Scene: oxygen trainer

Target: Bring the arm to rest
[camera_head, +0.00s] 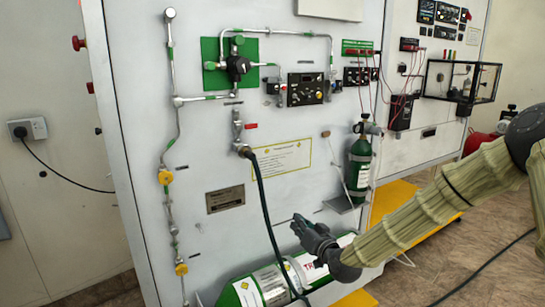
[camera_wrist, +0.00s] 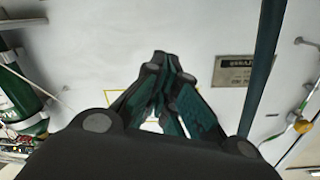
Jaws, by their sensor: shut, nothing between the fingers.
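My gripper (camera_head: 299,221) is at the end of my arm, which reaches in from the right side of the head view. Its fingers are shut and empty. It is in front of the white trainer panel (camera_head: 215,140), above the large green cylinder (camera_head: 240,292) lying at the panel's foot. A dark hose (camera_head: 262,200) hangs just left of the fingers. In the wrist view my gripper (camera_wrist: 160,58) points at the panel, with the hose (camera_wrist: 265,65) to its right. I cannot tell the exact gap to the panel.
A small green cylinder (camera_head: 359,165) stands on a bracket right of the hose. Pipes with yellow valves (camera_head: 165,178) run down the panel's left. A clear box (camera_head: 462,80) juts out at the right. A black cable (camera_head: 480,268) lies on the open floor.

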